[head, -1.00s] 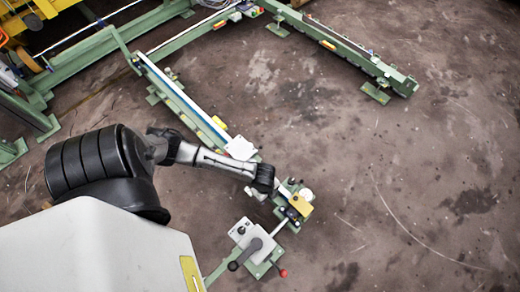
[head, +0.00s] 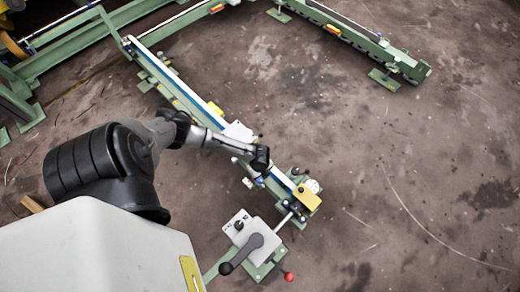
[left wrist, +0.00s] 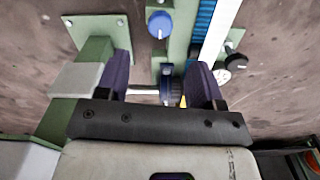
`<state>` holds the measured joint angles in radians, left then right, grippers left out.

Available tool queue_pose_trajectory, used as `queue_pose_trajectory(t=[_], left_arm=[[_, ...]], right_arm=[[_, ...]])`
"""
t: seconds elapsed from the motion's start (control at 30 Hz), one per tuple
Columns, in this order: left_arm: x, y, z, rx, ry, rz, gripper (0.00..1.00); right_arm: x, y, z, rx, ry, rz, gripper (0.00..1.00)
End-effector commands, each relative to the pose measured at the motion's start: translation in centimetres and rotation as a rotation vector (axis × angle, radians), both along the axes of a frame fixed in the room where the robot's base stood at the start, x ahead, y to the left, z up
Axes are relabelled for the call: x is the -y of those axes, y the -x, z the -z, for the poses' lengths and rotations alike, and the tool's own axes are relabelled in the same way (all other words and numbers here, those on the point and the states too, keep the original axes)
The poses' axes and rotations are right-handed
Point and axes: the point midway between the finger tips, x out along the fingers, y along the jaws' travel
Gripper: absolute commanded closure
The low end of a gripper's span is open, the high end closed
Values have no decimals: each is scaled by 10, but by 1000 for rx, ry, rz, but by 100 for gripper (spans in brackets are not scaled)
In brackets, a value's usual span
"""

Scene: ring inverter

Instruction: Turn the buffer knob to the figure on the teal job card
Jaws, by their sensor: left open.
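No knob is labelled legibly, so I cannot tell which is the buffer knob. In the left wrist view, a round blue knob (left wrist: 160,24) stands beyond my left gripper (left wrist: 160,82), and a black knob (left wrist: 235,39) with a white dial (left wrist: 222,76) is to the right. The gripper is open, its two dark fingers apart over the green rail. In the head view, my left arm reaches over the rail near its lower end, beside a white dial (head: 313,186) and a yellow block (head: 307,199). No teal job card can be made out. My right gripper is not in view.
A grey control box (head: 240,227) with a black knob and a black lever (head: 240,254) stands below the rail end, with a red ball handle (head: 288,276) beside it. A long green rail (head: 185,90) runs up left. The floor to the right is clear.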

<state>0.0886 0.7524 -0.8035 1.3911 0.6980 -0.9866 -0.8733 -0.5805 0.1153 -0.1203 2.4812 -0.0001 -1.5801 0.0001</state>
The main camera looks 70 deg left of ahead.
Motion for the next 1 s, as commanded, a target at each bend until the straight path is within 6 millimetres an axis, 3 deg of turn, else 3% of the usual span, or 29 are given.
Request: queue_pose_trajectory(t=[0.03,0.1,0.4,0.63,1.0], left_arm=[[1,0,17,-1,0,-1,39],[0,0,30,-1,0,0,39],[0,0,70,0,0,0,39],[0,0,83,0,0,0,39],[0,0,84,0,0,0,39]], right_arm=[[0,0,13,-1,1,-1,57],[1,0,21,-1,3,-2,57],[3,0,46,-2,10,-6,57],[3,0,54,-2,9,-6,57],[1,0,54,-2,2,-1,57]])
